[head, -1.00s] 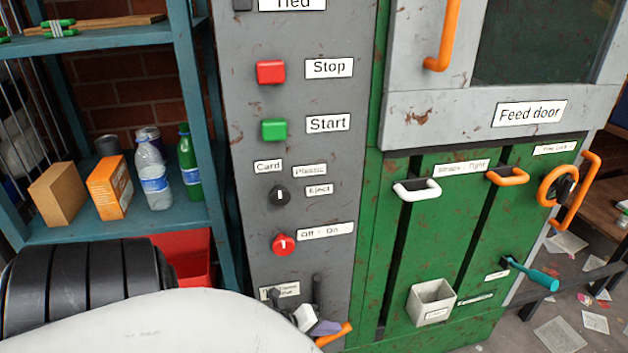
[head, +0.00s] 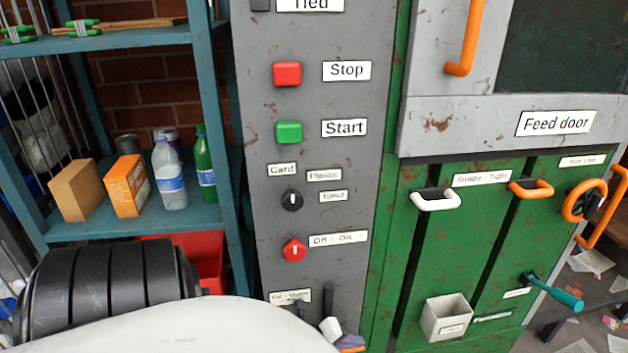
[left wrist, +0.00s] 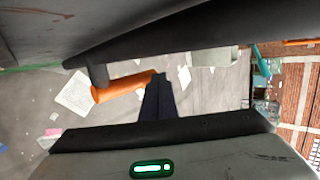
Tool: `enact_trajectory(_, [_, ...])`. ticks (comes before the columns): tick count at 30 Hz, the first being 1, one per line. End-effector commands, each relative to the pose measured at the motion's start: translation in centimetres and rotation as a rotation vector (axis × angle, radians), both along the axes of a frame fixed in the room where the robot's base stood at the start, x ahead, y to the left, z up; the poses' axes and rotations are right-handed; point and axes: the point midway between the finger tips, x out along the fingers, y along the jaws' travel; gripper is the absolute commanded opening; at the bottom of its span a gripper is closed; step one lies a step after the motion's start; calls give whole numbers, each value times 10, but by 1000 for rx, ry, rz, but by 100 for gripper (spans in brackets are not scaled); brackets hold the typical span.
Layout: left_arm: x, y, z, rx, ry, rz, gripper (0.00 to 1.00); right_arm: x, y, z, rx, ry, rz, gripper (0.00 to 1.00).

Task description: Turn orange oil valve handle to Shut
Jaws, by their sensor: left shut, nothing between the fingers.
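The orange oil valve handle (left wrist: 122,88) shows in the left wrist view as a bar running from a dark pivot towards my fingers. In the head view, its small label (head: 290,296) is low on the grey panel, and the handle is almost wholly cut off by the bottom edge. My left gripper (left wrist: 158,98) is shut and empty, its dark fingertips beside the handle's free end. I cannot tell whether they touch. In the head view the left gripper (head: 350,341) is partly hidden at the bottom edge. My right gripper is not in view.
The grey panel has a red Stop button (head: 287,73), a green Start button (head: 289,132), a black knob (head: 292,200) and a red knob (head: 294,250). The green machine carries a white handle (head: 436,200) and a grey box (head: 447,317). A teal shelf (head: 120,41) stands left.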

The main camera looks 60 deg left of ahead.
Motion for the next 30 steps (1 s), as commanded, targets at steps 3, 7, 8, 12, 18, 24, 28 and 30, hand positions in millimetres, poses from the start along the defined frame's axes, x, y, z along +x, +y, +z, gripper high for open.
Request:
enact_trajectory(3, [0, -1, 0, 0, -1, 0, 0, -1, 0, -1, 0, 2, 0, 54])
enact_trajectory(7, [0, 0, 0, -1, -1, -1, 0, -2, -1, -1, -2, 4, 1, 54])
enact_trajectory(8, [0, 0, 0, -1, -1, -1, 0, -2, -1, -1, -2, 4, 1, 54])
enact_trajectory(12, [0, 0, 0, -1, 0, -1, 0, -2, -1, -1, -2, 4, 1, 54])
enact_trajectory(18, [0, -2, 6, -1, -1, -1, 0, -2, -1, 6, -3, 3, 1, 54])
enact_trajectory(24, [1, -8, 35, -2, -1, -5, 0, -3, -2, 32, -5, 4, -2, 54])
enact_trajectory(28, [-1, -13, 59, 2, -1, -12, 0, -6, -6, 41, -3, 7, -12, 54])
enact_trajectory(30, [-3, -16, 76, 1, 0, -12, 0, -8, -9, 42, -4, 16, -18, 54])
